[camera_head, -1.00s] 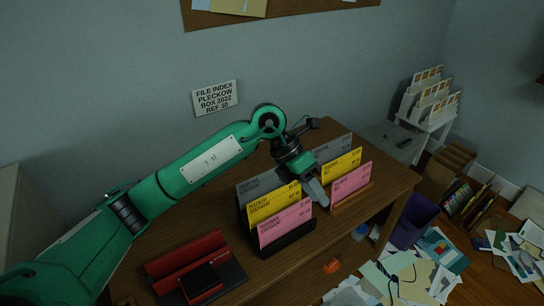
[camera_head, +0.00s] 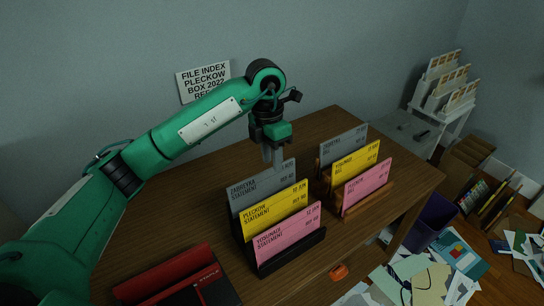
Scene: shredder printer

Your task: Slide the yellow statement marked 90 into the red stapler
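A yellow statement (camera_head: 272,208) stands in the middle slot of the left black rack (camera_head: 290,256), between a grey statement (camera_head: 256,188) behind and a pink statement (camera_head: 285,236) in front. Its small number is too blurred to read surely. The red stapler (camera_head: 165,276) lies at the table's front left, partly cut off by the bottom edge. My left gripper (camera_head: 273,156) points down by the grey statement's top edge, behind the yellow one. I cannot tell whether its fingers are apart or touch the grey sheet. My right gripper is not in view.
A wooden rack (camera_head: 378,196) to the right holds a grey, a yellow (camera_head: 354,163) and a pink bill. The brown table (camera_head: 190,215) is clear between the left rack and the stapler. A purple bin (camera_head: 430,220) and scattered papers are on the floor at right.

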